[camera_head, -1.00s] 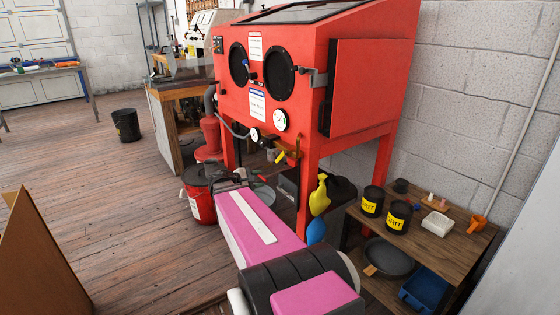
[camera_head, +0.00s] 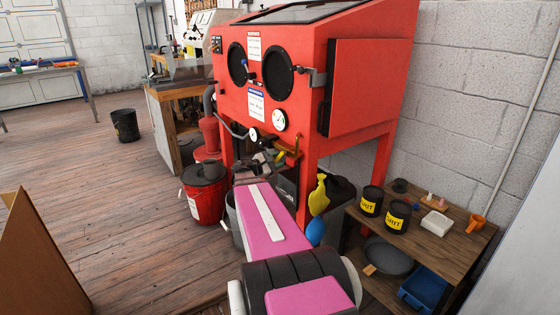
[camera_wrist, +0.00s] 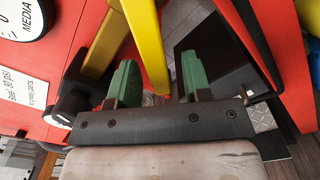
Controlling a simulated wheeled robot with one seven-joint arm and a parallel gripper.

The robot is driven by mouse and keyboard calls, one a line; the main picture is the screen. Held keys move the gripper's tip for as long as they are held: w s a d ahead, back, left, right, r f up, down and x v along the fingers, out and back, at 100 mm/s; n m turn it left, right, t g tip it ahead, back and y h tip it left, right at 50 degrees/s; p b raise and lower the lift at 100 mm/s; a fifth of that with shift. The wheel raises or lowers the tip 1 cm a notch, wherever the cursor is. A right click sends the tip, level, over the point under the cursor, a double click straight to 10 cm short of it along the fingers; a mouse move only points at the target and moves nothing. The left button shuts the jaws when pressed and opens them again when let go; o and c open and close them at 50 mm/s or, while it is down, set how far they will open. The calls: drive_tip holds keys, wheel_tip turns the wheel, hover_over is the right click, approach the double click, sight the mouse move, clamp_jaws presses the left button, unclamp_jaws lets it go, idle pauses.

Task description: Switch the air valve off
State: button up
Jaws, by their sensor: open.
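The air valve's bright yellow lever (camera_head: 279,158) hangs under the front of the red blasting cabinet, near a brass-coloured pipe (camera_head: 296,148). In the wrist view the lever (camera_wrist: 149,42) slants down, its lower end between the two green finger pads in the picture. My gripper (camera_wrist: 160,86) is open, one pad on each side of the lever's end. I cannot tell whether either pad touches it. In the head view my gripper (camera_head: 266,164) is small, just below the valve and partly hidden by my own arm. The brass-coloured bar (camera_wrist: 104,42) passes by the left pad.
The red cabinet (camera_head: 355,95) stands above and behind the valve, its front leg (camera_head: 309,180) to the right. Round gauges (camera_head: 279,120) are close above. A red bucket (camera_head: 205,198) stands at left. A low wooden bench (camera_head: 450,247) with black cans is at right.

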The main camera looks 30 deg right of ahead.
drive_tip(key=shift+d, duration=0.95)
clamp_jaws()
drive_tip(key=shift+f, duration=0.1)
drive_tip(key=shift+s+d+f+n, duration=0.15)
drive_tip(key=shift+s+n, duration=0.5)
drive_tip(key=shift+n, duration=0.7)
drive_tip(key=shift+s+a+f+n, duration=0.1)
drive_tip(key=shift+s+f+n, duration=0.2)
drive_tip(key=shift+s+n, duration=0.7)
drive_tip(key=shift+s+d+f+n, duration=0.1)
drive_tip(key=shift+s+f+n, duration=0.2)
drive_tip(key=shift+n, duration=1.35)
drive_tip(key=shift+s+r, duration=0.1)
unclamp_jaws()
